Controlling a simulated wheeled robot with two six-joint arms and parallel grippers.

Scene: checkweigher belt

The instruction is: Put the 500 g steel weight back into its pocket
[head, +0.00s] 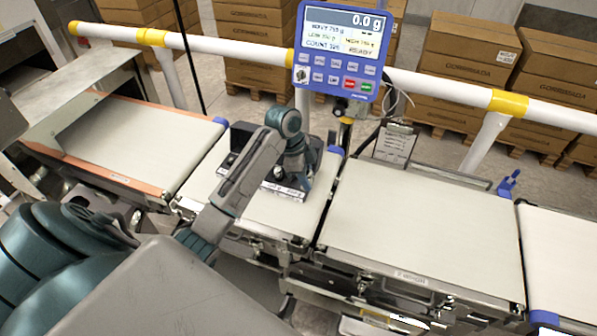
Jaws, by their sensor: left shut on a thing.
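My left gripper (297,181) is low over the second belt section, at the right part of a dark case (236,160) with a pale label strip on its front edge. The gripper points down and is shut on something. The held thing is mostly hidden by the hand and too small to make out; the 500 g steel weight does not show clearly anywhere else. The case's pockets are largely hidden behind my left forearm and wrist. I cannot tell whether the held thing touches the case. My right gripper is not in view.
The blue display (340,50) reads 0.0 g above the belt. The right belt section (420,230) and the left belt (140,140) are bare. A white guard rail (430,80) runs behind, with a clipboard (394,146) below it. Stacked cartons (465,50) stand beyond.

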